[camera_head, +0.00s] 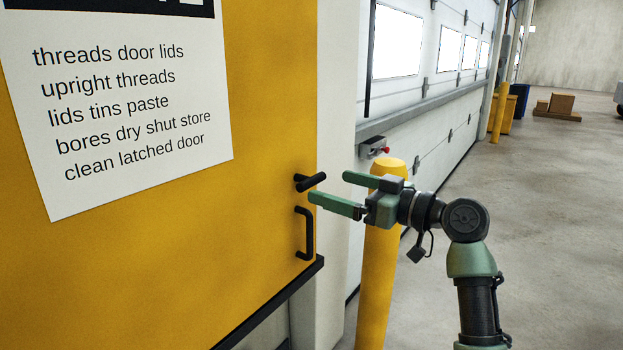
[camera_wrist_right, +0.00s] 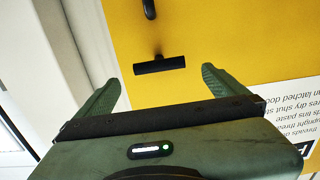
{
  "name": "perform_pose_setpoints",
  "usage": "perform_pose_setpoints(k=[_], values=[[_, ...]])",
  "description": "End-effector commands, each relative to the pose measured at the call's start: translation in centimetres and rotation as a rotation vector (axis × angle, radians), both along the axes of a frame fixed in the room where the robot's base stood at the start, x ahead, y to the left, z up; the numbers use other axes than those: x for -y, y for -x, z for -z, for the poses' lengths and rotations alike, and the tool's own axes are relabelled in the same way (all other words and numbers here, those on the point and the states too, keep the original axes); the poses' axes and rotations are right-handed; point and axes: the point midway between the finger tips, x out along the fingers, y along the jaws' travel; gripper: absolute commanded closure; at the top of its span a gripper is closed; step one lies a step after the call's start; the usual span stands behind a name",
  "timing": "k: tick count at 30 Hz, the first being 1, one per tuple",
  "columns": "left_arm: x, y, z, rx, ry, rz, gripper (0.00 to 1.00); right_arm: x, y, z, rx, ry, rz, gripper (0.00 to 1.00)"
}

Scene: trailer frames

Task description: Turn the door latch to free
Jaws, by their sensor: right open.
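The door latch (camera_head: 311,182) is a short black bar on a stem near the right edge of the yellow door (camera_head: 265,130). In the head view the bar slants slightly. In the right wrist view the latch (camera_wrist_right: 160,66) lies crosswise, framed between the fingertips and a little beyond them. My right gripper (camera_head: 328,186) is open with green fingers, close in front of the latch. Its fingers (camera_wrist_right: 161,76) show empty in the wrist view. I cannot tell whether a fingertip touches the latch. My left gripper is not in view.
A black pull handle (camera_head: 304,233) sits on the door below the latch. A white sign (camera_head: 130,185) hangs on the door. A yellow bollard (camera_head: 378,285) stands right behind my right arm. Open concrete floor (camera_head: 560,220) lies to the right.

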Motion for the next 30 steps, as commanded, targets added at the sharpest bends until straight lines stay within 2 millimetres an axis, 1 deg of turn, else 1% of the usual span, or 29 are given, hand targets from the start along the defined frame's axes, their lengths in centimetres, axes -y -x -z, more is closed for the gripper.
perform_pose_setpoints(k=[1, 6, 12, 16, 23, 26, 27, 28, 29, 30], values=[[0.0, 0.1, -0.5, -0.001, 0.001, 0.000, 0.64, -0.7, -0.4, -0.2, -0.003, -0.001, -0.002, 0.00], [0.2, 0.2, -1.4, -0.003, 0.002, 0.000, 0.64, -3.0, -2.1, -0.2, -0.006, -0.002, -0.001, 0.00], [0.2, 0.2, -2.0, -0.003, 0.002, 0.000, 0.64, -5.0, -3.6, 0.0, -0.006, -0.002, 0.001, 0.00], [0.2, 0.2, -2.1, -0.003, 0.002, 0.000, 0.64, -5.4, -4.0, 0.1, -0.005, 0.000, 0.003, 0.00], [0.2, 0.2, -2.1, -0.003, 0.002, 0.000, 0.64, -5.5, -4.0, 0.2, -0.004, 0.001, 0.003, 0.00], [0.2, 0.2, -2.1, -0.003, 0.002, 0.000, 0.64, -5.5, -4.0, 0.2, -0.004, 0.001, 0.003, 0.25], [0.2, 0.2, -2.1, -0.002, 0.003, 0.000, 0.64, -5.5, -4.0, 0.2, -0.004, 0.001, 0.003, 0.36], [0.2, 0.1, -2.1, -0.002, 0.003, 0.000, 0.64, -5.5, -4.0, 0.2, -0.004, 0.001, 0.003, 0.44], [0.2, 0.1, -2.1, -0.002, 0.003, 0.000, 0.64, -5.5, -4.0, 0.2, -0.005, 0.000, 0.003, 0.50], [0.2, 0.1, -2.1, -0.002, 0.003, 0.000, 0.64, -5.4, -4.0, 0.2, -0.005, 0.000, 0.003, 0.50]])
